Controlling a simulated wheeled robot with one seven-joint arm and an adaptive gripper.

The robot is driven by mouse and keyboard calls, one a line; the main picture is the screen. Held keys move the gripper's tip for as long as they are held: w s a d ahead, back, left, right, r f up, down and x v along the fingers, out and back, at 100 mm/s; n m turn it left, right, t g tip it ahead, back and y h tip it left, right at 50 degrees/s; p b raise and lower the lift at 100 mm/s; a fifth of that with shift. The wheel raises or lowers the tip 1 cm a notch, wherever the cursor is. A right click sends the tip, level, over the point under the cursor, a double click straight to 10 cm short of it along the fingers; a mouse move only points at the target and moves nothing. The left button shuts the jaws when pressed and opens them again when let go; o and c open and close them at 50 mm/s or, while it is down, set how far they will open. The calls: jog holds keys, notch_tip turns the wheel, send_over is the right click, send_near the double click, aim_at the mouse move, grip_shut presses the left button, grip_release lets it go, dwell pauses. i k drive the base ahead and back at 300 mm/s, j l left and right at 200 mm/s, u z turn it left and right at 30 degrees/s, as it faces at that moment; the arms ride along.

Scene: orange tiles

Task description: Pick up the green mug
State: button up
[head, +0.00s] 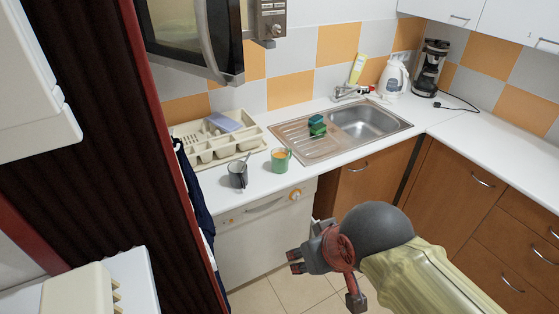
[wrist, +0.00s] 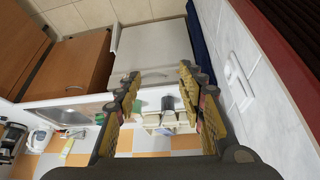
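The green mug (head: 281,160) stands upright on the white counter, near its front edge, left of the sink. In the wrist view, the green mug (wrist: 138,105) shows small and partly hidden beside the left finger. My gripper (head: 318,283) is in front of the counter and lower than its top, well apart from the mug. In the wrist view my gripper (wrist: 159,92) is open, with nothing between its fingers.
A dark grey mug (head: 238,175) stands just left of the green mug. A cream dish rack (head: 222,147) is behind them. Green sponges (head: 317,126) lie by the sink (head: 372,121). A microwave (head: 195,35) hangs above. A dark curtain (head: 95,110) bounds the left.

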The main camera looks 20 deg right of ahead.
aim_at(283, 159)
jog(key=i+l, duration=0.2)
jog(key=l, duration=0.2)
jog(key=i+l+z, duration=0.1)
jog(key=l, duration=0.3)
jog(key=i+l, duration=0.55)
jog(key=l, duration=0.2)
jog(key=i+l+z, duration=0.1)
jog(key=l, duration=0.3)
jog(key=i+l, duration=0.1)
jog(key=i, duration=0.25)
